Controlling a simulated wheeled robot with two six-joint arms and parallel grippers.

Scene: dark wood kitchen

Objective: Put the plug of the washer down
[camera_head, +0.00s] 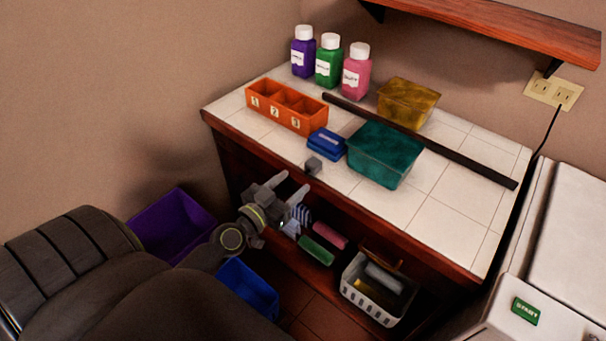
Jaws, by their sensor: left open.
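A small grey block (313,165) sits near the front edge of the tiled counter (410,208); it is too small to tell for sure whether it is the plug. My left gripper (289,184) is open and empty, just in front of the counter edge, with its fingers pointing toward the block and apart from it. A dark cord (548,130) runs from the wall outlet (553,91) down behind the white washer (565,235) at the right. The cord's lower end is hidden. My right gripper does not show.
An orange numbered box (287,107), a blue box (326,144), a teal container (384,154) and a yellow container (408,102) stand on the counter. A dark bar (450,154) lies across it. Below are a purple bin (172,222), a blue bin (248,288) and a white basket (375,302).

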